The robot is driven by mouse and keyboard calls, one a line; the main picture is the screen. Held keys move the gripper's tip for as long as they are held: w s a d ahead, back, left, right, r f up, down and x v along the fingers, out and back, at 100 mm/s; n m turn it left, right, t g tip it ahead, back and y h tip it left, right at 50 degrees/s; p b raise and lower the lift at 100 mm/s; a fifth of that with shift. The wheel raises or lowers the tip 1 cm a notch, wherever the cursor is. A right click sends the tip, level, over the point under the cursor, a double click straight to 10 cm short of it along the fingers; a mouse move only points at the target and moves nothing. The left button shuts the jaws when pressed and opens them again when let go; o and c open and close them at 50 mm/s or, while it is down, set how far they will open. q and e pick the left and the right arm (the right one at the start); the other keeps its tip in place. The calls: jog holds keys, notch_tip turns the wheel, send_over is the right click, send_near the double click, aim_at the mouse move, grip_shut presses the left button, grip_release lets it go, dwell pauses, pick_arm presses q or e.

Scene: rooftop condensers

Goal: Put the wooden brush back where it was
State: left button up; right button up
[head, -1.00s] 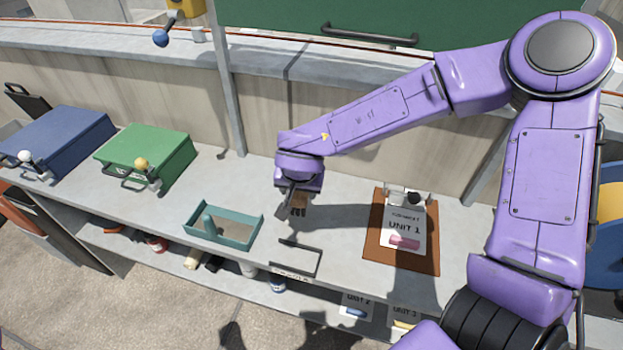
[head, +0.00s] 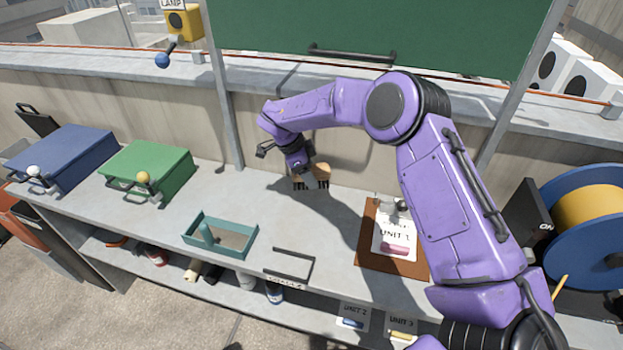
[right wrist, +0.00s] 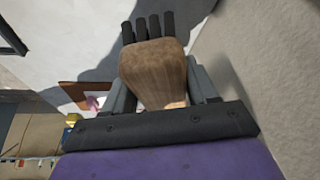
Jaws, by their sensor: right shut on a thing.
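The wooden brush (head: 318,172) has a light brown block and dark bristles. My right gripper (head: 300,168) is shut on it and holds it above the back of the grey bench, near the wall. In the right wrist view the brush's wooden block (right wrist: 155,70) sits between the two fingers (right wrist: 160,90), with its black bristles at the far end. In the head view the bristles point down toward the bench. I cannot tell exactly how high the brush is. My left gripper is not in view.
A teal tray (head: 190,241) and a black wire holder (head: 293,250) stand at the bench front. A brown board (head: 371,262) with a UNIT 1 card lies to the right. Green (head: 150,165) and blue (head: 62,160) cases stand left. The bench between them (head: 250,195) is clear.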

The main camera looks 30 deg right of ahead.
jog(key=shift+w+d+f, duration=0.35)
jog(key=shift+f, duration=0.15)
jog(key=shift+w+d+f, duration=0.3)
jog(key=shift+d+f, duration=0.05)
jog(key=shift+f, duration=0.15)
jog(key=f+p, duration=0.2)
jog(key=f, duration=0.1)
jog(key=shift+w+d+f, duration=0.1)
jog(key=shift+d+f, duration=0.05)
jog(key=shift+d, duration=0.05)
jog(key=shift+f, duration=0.25)
jog(key=o, duration=1)
jog(key=shift+o, duration=0.2)
jog(key=b+v, duration=0.3)
jog(key=v, duration=0.8)
jog(key=shift+a+r, duration=0.25)
jog(key=shift+r, duration=0.3)
